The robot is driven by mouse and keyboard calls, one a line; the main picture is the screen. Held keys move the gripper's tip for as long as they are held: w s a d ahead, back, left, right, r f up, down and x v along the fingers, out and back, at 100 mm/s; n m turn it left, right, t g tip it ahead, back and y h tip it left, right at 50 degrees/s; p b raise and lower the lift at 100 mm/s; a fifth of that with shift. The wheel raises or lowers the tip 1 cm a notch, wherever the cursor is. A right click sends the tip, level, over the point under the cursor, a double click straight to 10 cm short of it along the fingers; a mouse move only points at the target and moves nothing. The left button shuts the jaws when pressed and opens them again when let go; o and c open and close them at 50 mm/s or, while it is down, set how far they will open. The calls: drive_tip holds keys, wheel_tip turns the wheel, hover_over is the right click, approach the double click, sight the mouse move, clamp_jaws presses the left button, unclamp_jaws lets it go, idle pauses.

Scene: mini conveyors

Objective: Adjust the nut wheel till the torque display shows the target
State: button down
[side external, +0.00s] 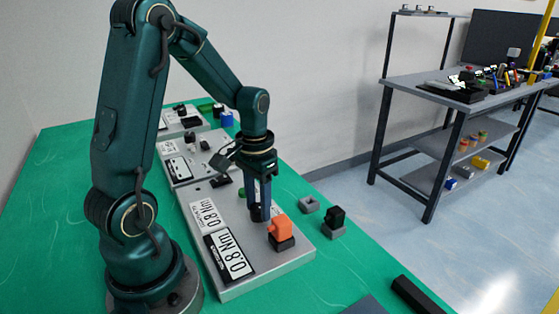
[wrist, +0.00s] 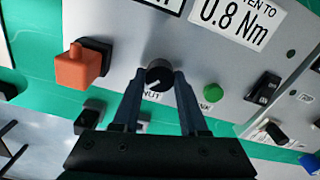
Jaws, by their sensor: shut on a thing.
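The nut wheel (wrist: 159,75) is a round black knob with a white pointer mark, on a grey panel (wrist: 120,30) above a "NUT" label in the wrist view. My gripper (wrist: 156,82) is shut on it, one finger on each side. In the side external view my gripper (side external: 261,214) reaches down to the panel and mostly hides the wheel. The black-framed torque display (side external: 229,253) reads 0.8 Nm. The target card (side external: 207,215) beside it reads 0.8 Nm; it also shows in the wrist view (wrist: 238,18). The display's reading is cut off in the wrist view.
An orange block-shaped part (side external: 281,228) on a dark base stands beside my gripper on the panel. A green button (wrist: 212,92) is on the wheel's other side. A grey block (side external: 309,204) and a black part (side external: 333,220) lie off the panel on the green table.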

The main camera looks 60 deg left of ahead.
sight(258, 208)
drive_tip(key=shift+c, duration=2.2)
unclamp_jaws()
drive_tip(key=shift+r, duration=2.6)
drive_tip(key=s+d+r+m+t, duration=0.1)
drive_tip(key=s+d+r+t, duration=0.1)
drive_tip(key=d, duration=0.3)
drive_tip(key=s+d+r+m+t, duration=0.1)
drive_tip(key=s+d+r+t, duration=0.2)
drive_tip(key=d, duration=0.3)
drive_tip(key=shift+s+d+r+m+t, duration=0.3)
drive_tip(key=shift+s+r+m, duration=0.1)
drive_tip(key=shift+s+r, duration=0.45)
